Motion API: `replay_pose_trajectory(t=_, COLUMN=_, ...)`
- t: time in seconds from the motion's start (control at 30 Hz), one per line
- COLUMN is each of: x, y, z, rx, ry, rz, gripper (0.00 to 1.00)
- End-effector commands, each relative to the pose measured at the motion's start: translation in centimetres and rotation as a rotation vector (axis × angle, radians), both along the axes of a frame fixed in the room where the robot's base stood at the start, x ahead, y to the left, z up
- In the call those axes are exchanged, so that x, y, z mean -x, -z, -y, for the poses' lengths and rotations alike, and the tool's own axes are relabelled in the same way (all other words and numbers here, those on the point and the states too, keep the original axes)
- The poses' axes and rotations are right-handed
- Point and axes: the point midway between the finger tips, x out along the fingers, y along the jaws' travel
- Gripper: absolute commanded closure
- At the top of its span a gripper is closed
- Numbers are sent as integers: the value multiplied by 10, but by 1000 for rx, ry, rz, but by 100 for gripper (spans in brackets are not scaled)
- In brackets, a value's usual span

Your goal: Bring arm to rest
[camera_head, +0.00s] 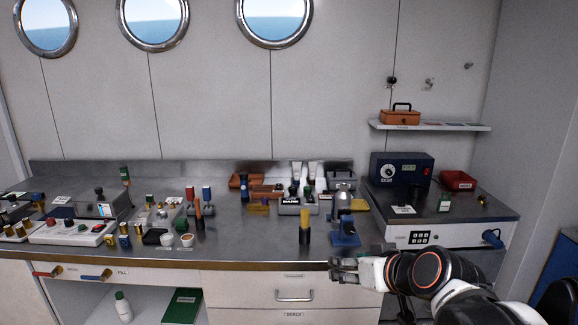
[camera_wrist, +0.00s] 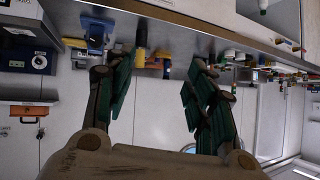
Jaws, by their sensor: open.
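My arm comes in from the lower right in the head view. My gripper (camera_head: 344,270) is at the bench's front edge, above a drawer front. In the wrist view, which is upside down, the two green-padded fingers of my gripper (camera_wrist: 158,70) are spread wide with nothing between them. A black-and-yellow cylinder (camera_head: 305,226) stands upright on the bench, left of my gripper and apart from it. It also shows beyond the fingers in the wrist view (camera_wrist: 141,45).
A blue-based press (camera_head: 344,232) stands close behind my gripper. A white cabinet with a blue control box (camera_head: 402,169) stands to the right. The steel bench (camera_head: 240,240) holds several small bottles, tools and panels. An orange case (camera_head: 400,118) sits on the wall shelf (camera_head: 450,127).

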Motion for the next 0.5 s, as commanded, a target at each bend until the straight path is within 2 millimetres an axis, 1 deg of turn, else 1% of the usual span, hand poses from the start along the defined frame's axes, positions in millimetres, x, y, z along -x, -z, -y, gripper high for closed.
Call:
replay_pose_trajectory(t=0.03, x=18, y=3, z=4, rx=15, ry=11, rz=-34, gripper=50)
replay_pose_trajectory(t=0.17, x=59, y=12, z=18, rx=58, ry=62, rz=-129, gripper=50)
replay_pose_trajectory(t=0.2, x=72, y=16, z=23, rx=72, ry=81, rz=-158, gripper=50)
replay_pose_trajectory(t=0.3, x=103, y=24, z=37, rx=107, ry=134, rz=-221, gripper=50)
replay_pose_trajectory(t=0.4, x=128, y=31, z=50, rx=139, ry=184, rz=-271, gripper=50)
replay_pose_trajectory(t=0.5, x=146, y=36, z=61, rx=161, ry=226, rz=-303, gripper=50)
